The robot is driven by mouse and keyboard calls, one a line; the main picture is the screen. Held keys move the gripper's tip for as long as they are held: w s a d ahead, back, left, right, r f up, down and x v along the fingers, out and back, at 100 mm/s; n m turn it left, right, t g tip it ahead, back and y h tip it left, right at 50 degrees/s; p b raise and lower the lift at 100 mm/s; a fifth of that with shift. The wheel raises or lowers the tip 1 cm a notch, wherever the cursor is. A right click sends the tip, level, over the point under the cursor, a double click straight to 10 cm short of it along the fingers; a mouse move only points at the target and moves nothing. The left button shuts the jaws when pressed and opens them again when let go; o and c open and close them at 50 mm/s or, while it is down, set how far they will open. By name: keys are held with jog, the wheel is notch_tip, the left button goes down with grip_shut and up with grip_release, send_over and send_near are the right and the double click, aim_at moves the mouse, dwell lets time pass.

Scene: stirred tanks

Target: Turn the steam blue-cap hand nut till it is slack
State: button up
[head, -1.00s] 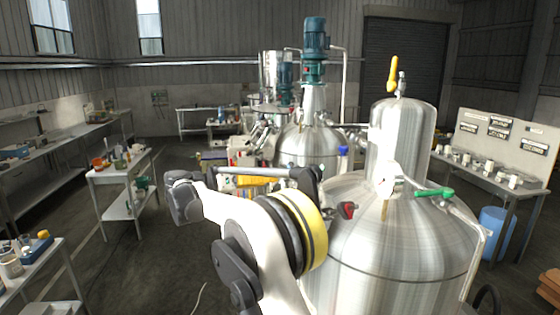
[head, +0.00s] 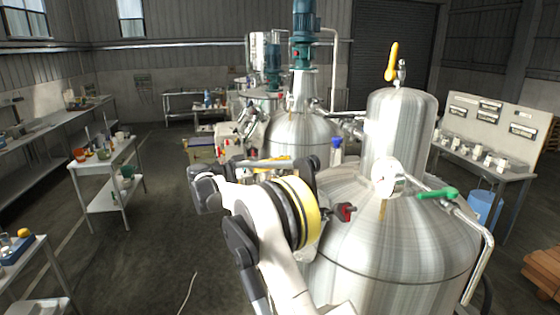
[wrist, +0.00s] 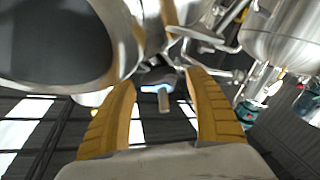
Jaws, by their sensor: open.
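In the head view my arm's wrist hides the fingers. I cannot tell the nut's tightness.
A red-handled fitting (head: 343,211) is close to my arm's yellow band. A green-handled valve (head: 437,194) and a yellow-handled valve (head: 392,62) are on the near tank. Steel pipes crowd the wrist view. Open floor (head: 150,235) lies left, beside a white trolley (head: 105,165).

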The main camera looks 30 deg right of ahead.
jog(key=shift+w+d+f, duration=0.1)
jog(key=shift+w+d, duration=0.05)
jog(key=shift+w, duration=0.05)
jog(key=shift+s, duration=0.15)
jog(key=c, duration=1.2)
jog(key=shift+n, duration=0.3)
jog(key=shift+n+t+y+b, duration=0.3)
jog(key=shift+n+t+b, duration=0.55)
jog(key=shift+n, duration=0.25)
jog(key=n+t, duration=0.1)
jog(key=n, duration=0.1)
jog(key=n+t+y+b, duration=0.1)
jog(key=n, duration=0.1)
jog(key=shift+y, duration=0.3)
jog(key=n+t+y, duration=0.1)
jog(key=n+y, duration=0.1)
jog(key=n, duration=0.2)
jog(key=shift+n+t+y, duration=0.25)
jog(key=shift+n+y, duration=0.75)
jog(key=shift+n, duration=0.5)
